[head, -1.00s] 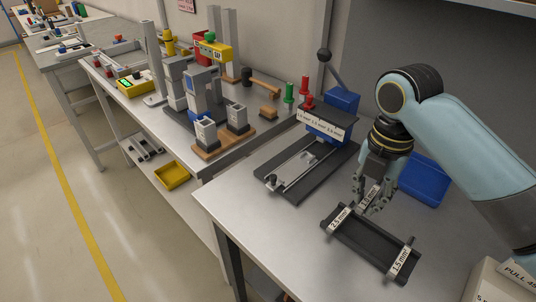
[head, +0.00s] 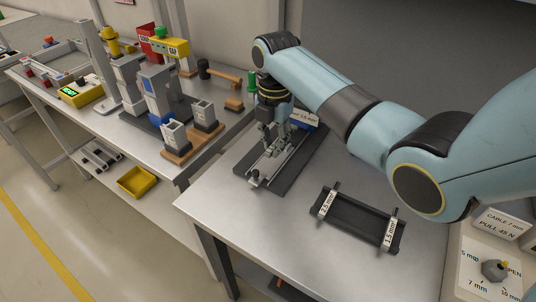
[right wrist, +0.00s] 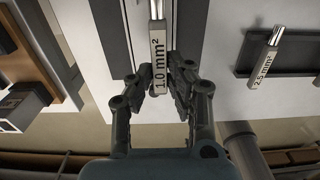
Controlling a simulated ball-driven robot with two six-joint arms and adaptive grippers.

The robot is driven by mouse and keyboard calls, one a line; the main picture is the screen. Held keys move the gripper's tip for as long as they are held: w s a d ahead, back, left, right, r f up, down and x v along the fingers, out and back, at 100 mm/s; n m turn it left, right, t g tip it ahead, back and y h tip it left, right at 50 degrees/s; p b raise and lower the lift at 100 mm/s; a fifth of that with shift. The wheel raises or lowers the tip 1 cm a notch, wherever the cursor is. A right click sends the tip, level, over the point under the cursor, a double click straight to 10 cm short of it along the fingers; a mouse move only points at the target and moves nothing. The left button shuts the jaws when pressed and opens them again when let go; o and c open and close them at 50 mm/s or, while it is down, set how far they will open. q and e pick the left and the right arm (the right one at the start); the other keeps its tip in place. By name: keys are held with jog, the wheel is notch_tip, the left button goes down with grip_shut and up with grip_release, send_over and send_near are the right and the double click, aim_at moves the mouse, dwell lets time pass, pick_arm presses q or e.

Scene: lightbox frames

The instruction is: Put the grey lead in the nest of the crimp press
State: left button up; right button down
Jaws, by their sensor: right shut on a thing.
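My right gripper (head: 272,148) is shut on the grey lead, labelled 1.0 mm². The lead (right wrist: 159,62) shows between the fingers in the right wrist view, its metal end pointing away from the gripper. In the head view the gripper is over the crimp press (head: 262,188), which has a dark base with a pale rail. The gripper and arm hide most of the press head and its nest. I cannot tell whether the lead touches the press. My left gripper is not in view.
A dark tray (head: 356,222) to the right holds a 2.5 mm² lead (head: 327,203) and a 1.5 mm² lead (head: 390,235). A labelled box (head: 500,224) stands at the far right. The bench (head: 225,205) is clear at its front left. Another bench with fixtures stands left.

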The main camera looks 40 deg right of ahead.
aim_at(269, 164)
jog(key=shift+w+a+f, duration=0.3)
jog(key=shift+w, duration=0.1)
jog(key=shift+w+a+f, duration=0.1)
jog(key=shift+f, duration=0.1)
notch_tip(269, 164, down, 3)
jog(key=shift+f, duration=0.45)
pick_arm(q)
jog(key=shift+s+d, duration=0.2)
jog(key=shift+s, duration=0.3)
pick_arm(e)
jog(key=c, duration=1.3)
grip_release()
jog(key=shift+f, duration=0.1)
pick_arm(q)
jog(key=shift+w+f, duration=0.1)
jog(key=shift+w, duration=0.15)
pick_arm(e)
jog(key=shift+o, duration=0.2)
